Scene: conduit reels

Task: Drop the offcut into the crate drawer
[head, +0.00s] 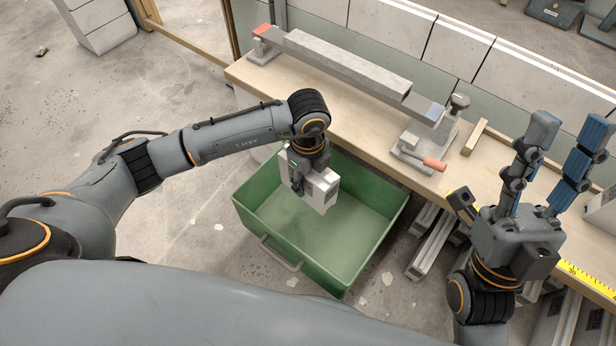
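The offcut (322,192) is a short, pale, boxy piece in my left gripper (297,180). The dark fingers of that gripper show against its left side and appear shut on it; the far finger is hidden. The offcut hangs over the green crate drawer (262,222), an open-topped bin with a grey handle at its front. The drawer's visible floor is bare. My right gripper (568,140) is at the right, over the bench end, with its fingers pointing up and spread apart. It is open and empty.
A wooden bench (285,92) runs behind the drawer. A wooden strip (475,137) and a yellow measuring tape (588,280) are at the right. Pale lengths (425,250) lie beneath.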

